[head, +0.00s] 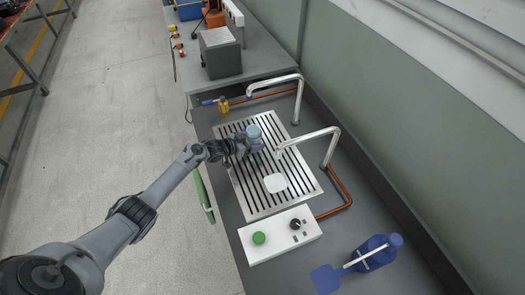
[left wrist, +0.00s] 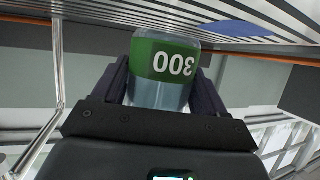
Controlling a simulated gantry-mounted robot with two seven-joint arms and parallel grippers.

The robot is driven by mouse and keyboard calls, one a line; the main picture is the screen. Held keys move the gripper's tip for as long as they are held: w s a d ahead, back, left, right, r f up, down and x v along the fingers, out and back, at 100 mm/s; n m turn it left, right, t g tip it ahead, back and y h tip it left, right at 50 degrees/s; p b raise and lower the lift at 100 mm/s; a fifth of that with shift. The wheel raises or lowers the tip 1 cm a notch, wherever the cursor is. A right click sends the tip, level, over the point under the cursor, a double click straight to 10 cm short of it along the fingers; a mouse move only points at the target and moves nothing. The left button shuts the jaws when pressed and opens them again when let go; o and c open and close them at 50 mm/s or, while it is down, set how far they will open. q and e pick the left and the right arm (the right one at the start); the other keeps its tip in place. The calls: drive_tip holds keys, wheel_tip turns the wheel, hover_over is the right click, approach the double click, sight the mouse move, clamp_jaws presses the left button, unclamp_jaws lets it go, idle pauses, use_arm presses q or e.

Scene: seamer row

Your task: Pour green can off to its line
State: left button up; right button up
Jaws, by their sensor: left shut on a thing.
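My left gripper (head: 243,146) is over the upper part of the slotted drain grate (head: 256,203). It is shut on the green can (head: 254,135), whose pale blue-grey top shows in the head view. In the left wrist view the can (left wrist: 165,62) sits between the two dark fingers, see-through with a green band. The number 300 on the band appears upside down there. The liquid level and any line are not clear to see. My right gripper is in neither view.
Two bent metal spouts (head: 276,86) (head: 309,136) reach over the bench. A pale square (head: 275,183) lies on the grate. A white control box (head: 281,236) stands in front, with a blue bottle (head: 374,252) to its right. A grey box (head: 220,53) stands behind.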

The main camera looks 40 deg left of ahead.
use_arm(q)
drive_tip(key=shift+a, duration=0.15)
idle(0.4)
drive_tip(key=shift+a+f+m, duration=0.1)
drive_tip(key=shift+a+m, duration=0.05)
drive_tip(key=shift+m, duration=0.15)
idle(0.4)
drive_tip(key=shift+y, duration=0.3)
drive_tip(key=shift+f, duration=0.1)
drive_tip(key=shift+w, duration=0.1)
